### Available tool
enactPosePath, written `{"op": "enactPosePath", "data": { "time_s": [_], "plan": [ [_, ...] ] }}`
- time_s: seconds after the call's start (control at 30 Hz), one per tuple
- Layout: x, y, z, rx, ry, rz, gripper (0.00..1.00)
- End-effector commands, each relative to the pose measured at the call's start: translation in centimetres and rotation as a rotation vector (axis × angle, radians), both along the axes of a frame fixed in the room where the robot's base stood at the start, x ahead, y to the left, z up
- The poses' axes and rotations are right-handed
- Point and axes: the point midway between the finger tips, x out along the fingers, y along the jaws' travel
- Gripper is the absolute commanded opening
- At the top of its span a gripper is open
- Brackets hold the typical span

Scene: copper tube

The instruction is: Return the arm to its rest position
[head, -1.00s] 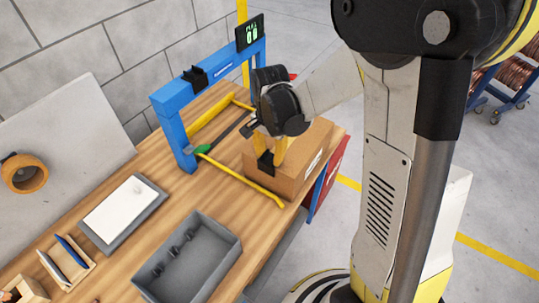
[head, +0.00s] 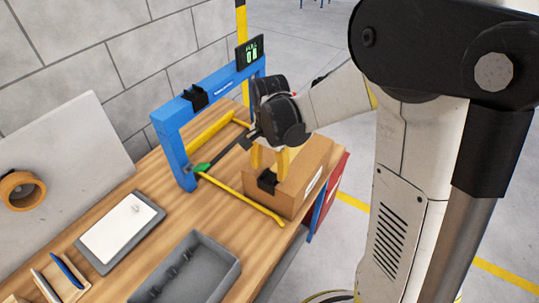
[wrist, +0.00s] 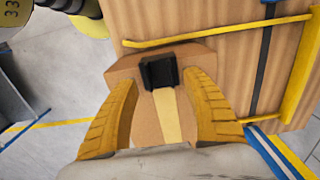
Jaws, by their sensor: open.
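My gripper (head: 270,167) is open, with its two yellow fingers pointing down over the cardboard box (head: 311,173) on the right end of the workbench. In the wrist view my gripper (wrist: 160,80) has one finger on each side of a small black object (wrist: 159,71), and the box (wrist: 120,72) lies beneath. The black object (head: 267,181) also shows at the box's top edge in the head view. I cannot tell whether the fingers touch the box. My arm reaches in from the right.
A blue frame (head: 172,145) with a display (head: 250,52) stands behind the box, close to my wrist. A yellow bar (head: 243,198) runs in front of the box. A grey bin (head: 190,275) and a tablet (head: 121,231) lie on the bench (head: 165,238). Floor is open at right.

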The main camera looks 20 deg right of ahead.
Motion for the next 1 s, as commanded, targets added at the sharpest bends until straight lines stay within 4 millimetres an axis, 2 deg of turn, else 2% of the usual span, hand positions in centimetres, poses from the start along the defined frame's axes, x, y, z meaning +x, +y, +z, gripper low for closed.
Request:
{"op": "enactPosePath", "data": {
  "time_s": [0.1, 0.3, 0.5, 0.77, 0.87, 1.0],
  "plan": [
    [-0.1, 0.0, 2.8, 0.000, 0.000, 0.000, 0.56],
    [0.0, 0.0, 7.0, 0.000, 0.000, 0.000, 0.56],
    [0.0, 0.0, 9.3, 0.000, 0.000, 0.000, 0.56],
    [-0.7, 0.0, 9.5, -0.001, -0.021, 0.033, 0.56],
    [-2.1, 0.1, 9.0, -0.006, -0.081, 0.122, 0.56],
    [-5.4, 0.2, 7.7, -0.038, -0.217, 0.329, 0.56]
  ]
}}
